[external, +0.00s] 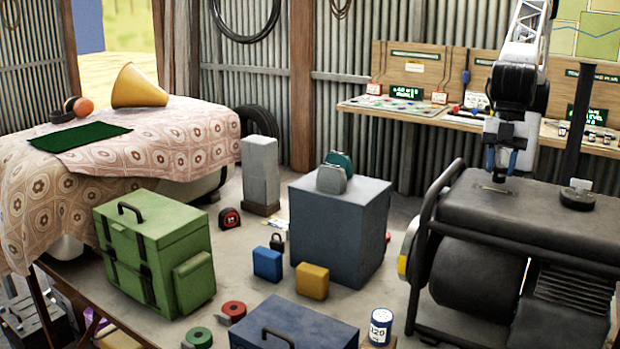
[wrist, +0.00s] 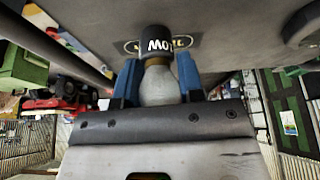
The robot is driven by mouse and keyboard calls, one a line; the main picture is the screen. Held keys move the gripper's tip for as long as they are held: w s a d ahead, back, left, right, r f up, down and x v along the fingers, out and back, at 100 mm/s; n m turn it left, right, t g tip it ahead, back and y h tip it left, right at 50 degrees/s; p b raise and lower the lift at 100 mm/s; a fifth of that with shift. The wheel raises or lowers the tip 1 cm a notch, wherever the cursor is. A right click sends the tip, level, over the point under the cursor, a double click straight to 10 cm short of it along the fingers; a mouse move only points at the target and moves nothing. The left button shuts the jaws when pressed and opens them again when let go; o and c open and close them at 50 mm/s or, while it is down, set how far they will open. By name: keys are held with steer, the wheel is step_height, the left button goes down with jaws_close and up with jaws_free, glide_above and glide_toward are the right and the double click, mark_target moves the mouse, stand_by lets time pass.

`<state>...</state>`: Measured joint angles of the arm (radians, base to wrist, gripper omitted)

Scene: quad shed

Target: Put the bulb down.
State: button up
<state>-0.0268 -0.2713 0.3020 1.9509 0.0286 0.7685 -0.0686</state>
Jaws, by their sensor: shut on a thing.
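My gripper (external: 502,163) points down over the padded dark top of the generator-like machine (external: 555,215) at the right. In the wrist view its two blue fingers (wrist: 158,63) are shut on the bulb (wrist: 159,86), one on each side of the pale glass. The bulb's black end, with white letters, points away from the gripper towards the dark surface. An oval label (external: 493,188) lies on that surface just below the gripper. In the external view the bulb is mostly hidden by the fingers, and I cannot tell whether it touches the surface.
A dark post on a round base (external: 577,199) stands on the machine top, right of my gripper. A curved rail (external: 424,235) runs along its left side. A workbench (external: 400,108) with small items is behind. A blue-grey cabinet (external: 340,235) stands to the left.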

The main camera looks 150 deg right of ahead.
steer(key=shift+r, duration=0.5)
steer(key=shift+v, duration=0.85)
steer(key=s+r, duration=0.1)
steer(key=s, duration=1.4)
steer(key=shift+s+d+r, duration=0.15)
steer(key=shift+d+r, duration=0.05)
step_height(320, 180, up, 5)
steer(key=w+d+r+m+g+h, duration=0.1)
steer(key=w+d+m+h, duration=0.1)
steer(key=w+d+m, duration=0.4)
steer(key=w+d+r+m+g+h, duration=0.15)
steer(key=w+d+m, duration=0.25)
steer(key=w, duration=0.5)
steer(key=w+d+f+m+g+h, duration=0.1)
steer(key=w+d+m+g, duration=0.1)
steer(key=w+d+m, duration=0.55)
steer(key=w+d+f+m+g, duration=0.2)
steer(key=w+d+m, duration=0.3)
steer(key=w+d, duration=0.4)
step_height(320, 180, down, 34)
steer(key=s+d, duration=0.1)
steer(key=shift+s+r, duration=0.15)
steer(key=shift+s, duration=0.1)
